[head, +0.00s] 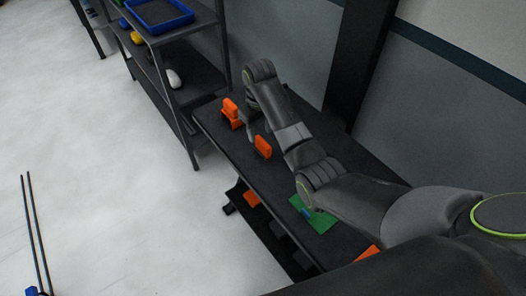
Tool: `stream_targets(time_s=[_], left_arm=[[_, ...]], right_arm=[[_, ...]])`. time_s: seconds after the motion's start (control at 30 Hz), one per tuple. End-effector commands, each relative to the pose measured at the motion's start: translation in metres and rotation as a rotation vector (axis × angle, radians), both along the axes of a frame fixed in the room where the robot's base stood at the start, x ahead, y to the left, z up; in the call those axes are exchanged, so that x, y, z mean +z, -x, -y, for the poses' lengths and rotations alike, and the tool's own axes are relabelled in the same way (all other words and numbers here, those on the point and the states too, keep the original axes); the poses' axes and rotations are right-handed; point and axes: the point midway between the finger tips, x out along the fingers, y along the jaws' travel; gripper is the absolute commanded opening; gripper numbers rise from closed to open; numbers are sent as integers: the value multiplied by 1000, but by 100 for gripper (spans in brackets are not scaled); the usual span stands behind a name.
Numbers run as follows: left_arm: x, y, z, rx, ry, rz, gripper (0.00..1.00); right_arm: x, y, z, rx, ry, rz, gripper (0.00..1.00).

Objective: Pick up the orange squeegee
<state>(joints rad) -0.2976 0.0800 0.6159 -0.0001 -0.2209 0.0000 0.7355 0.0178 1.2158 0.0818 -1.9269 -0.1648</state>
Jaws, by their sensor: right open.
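An orange squeegee-like piece (230,112) stands near the far left end of the dark table (215,127). My left gripper is out of view.
A green sheet (322,217) with a small blue item lies under my right forearm. Another orange item (367,253) is at the near end. A dark shelf (205,75) with a blue tray (158,28) stands behind left. The white floor at left is mostly clear.

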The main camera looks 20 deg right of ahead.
Motion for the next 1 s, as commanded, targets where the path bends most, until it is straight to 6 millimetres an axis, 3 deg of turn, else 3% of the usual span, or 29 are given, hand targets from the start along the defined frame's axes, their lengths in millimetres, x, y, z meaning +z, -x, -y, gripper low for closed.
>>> stream_targets(time_s=[0.13, 0.37, 0.7, 1.0], left_arm=[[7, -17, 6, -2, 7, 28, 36], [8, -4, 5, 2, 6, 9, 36], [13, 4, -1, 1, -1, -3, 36], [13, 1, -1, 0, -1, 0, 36]], right_arm=[[-19, 0, 0, 0, 0, -1, 45], [-33, -1, 1, -1, 1, 0, 45], [-74, -4, 6, 0, 1, 0, 45], [-80, -4, 6, 0, 1, 3, 45]])
